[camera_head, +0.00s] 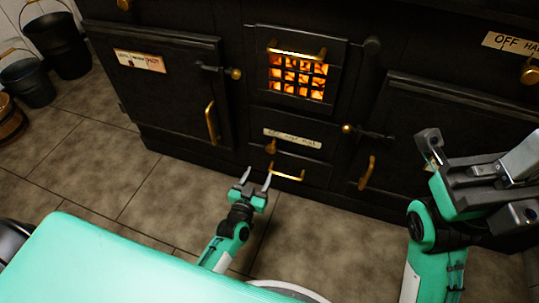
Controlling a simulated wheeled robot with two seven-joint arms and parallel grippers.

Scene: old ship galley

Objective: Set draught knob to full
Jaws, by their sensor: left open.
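A small brass knob (271,147) sits on the black stove's lower drawer front, below the fire grate. It is under the left part of a pale label plate (292,139), whose text is too small to read surely. The knob's setting cannot be made out. My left gripper (257,176) is open and empty, its fingers pointing toward the stove, just below and left of this knob in the picture and apart from it. My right gripper (436,153) is at the right, in front of the right oven door; its jaw state is unclear.
A second brass knob (530,72) sits at the upper right under a plate (510,43) reading "OFF HA…", cut off. Fire glows behind the grate (298,77). Buckets (60,45) stand far left; tiled floor (110,165) is clear.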

